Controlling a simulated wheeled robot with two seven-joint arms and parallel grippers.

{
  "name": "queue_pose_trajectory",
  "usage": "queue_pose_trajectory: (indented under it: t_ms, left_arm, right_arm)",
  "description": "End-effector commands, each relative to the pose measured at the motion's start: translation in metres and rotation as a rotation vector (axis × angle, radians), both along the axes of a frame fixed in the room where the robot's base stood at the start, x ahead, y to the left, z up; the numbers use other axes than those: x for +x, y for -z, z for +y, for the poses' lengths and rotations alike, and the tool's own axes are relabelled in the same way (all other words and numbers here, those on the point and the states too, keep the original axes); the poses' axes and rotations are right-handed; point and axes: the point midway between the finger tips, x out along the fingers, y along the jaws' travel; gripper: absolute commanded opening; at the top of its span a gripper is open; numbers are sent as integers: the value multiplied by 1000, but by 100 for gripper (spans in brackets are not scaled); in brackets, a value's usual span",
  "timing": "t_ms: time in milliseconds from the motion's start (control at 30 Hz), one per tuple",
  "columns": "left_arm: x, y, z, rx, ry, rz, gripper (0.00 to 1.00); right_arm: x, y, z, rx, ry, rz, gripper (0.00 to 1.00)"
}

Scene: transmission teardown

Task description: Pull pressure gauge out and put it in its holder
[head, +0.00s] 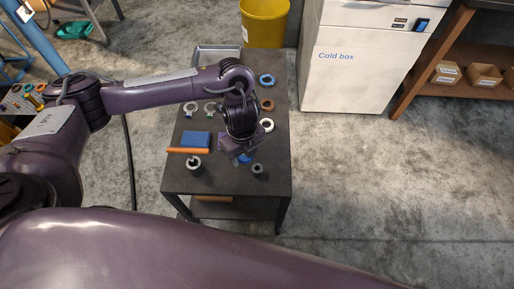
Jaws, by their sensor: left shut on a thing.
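My left gripper (238,159) is over the front part of a dark table, pointing down. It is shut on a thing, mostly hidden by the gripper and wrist. A small blue round part (246,158) shows at the fingers; I cannot tell whether it is the pressure gauge. A dark cylinder (257,170) stands just right of and in front of the gripper. A pale ring-shaped part with a dark post (194,163) is to the left. I cannot tell which item is the gauge's holder. My right gripper is out of view.
On the dark table (273,190) are a blue block (195,139), an orange bar (188,150), several rings along the right side and a metal tray (216,53) at the back. A yellow bin (264,22) and white cold box (352,65) stand beyond. The table's front edge is clear.

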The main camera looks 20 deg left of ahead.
Motion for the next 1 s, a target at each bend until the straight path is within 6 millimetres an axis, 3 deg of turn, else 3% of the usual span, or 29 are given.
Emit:
queue_pose_trajectory:
  t_ms: [300, 500, 700, 1000]
  left_arm:
    - [24, 13, -15, 3, 795, 6, 18]
    - [34, 18, -21, 4, 1204, 10, 18]
    - [39, 20, -25, 3, 1413, 11, 18]
    - [39, 41, -25, 3, 1451, 12, 18]
  right_arm:
    - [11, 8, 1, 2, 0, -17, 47]
    - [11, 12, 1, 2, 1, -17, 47]
    - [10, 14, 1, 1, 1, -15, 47]
    - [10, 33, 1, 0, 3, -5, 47]
